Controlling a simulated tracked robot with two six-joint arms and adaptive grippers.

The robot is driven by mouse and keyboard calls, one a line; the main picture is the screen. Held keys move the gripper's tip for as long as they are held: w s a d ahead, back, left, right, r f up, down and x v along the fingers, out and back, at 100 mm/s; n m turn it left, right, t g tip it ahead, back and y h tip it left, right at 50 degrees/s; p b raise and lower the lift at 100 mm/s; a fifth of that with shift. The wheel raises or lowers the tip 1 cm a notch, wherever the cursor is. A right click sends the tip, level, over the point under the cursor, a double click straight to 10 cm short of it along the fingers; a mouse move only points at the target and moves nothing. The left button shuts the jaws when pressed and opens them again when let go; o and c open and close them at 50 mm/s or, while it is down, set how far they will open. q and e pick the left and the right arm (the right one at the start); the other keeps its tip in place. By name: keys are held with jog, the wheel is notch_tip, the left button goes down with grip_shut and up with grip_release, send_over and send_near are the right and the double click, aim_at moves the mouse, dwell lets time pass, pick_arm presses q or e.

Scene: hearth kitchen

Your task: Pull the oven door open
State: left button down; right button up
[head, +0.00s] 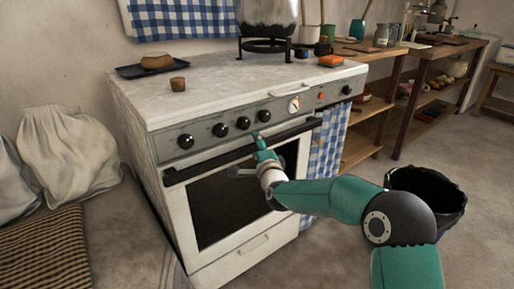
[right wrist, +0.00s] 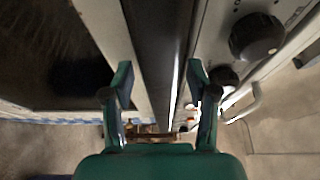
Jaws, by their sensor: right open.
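The oven door (head: 212,222) is white with a dark window and looks shut against the white stove. Its long black handle (head: 190,172) runs along the top of the door. My right gripper (head: 259,146) is at the middle of this handle, in front of the door. In the right wrist view the gripper (right wrist: 160,76) is open, and the dark handle bar (right wrist: 155,45) runs between its two fingers. I cannot tell whether either finger touches the bar. My left gripper is out of view.
Black knobs (head: 243,123) line the panel just above the handle. A blue checked cloth (head: 326,150) hangs at the stove's right. A black bin (head: 428,184) stands on the floor at right. White sacks (head: 68,150) lie at left. Floor before the stove is clear.

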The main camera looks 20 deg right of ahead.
jog(key=c, duration=1.1)
grip_shut()
jog(key=shift+f, duration=0.1)
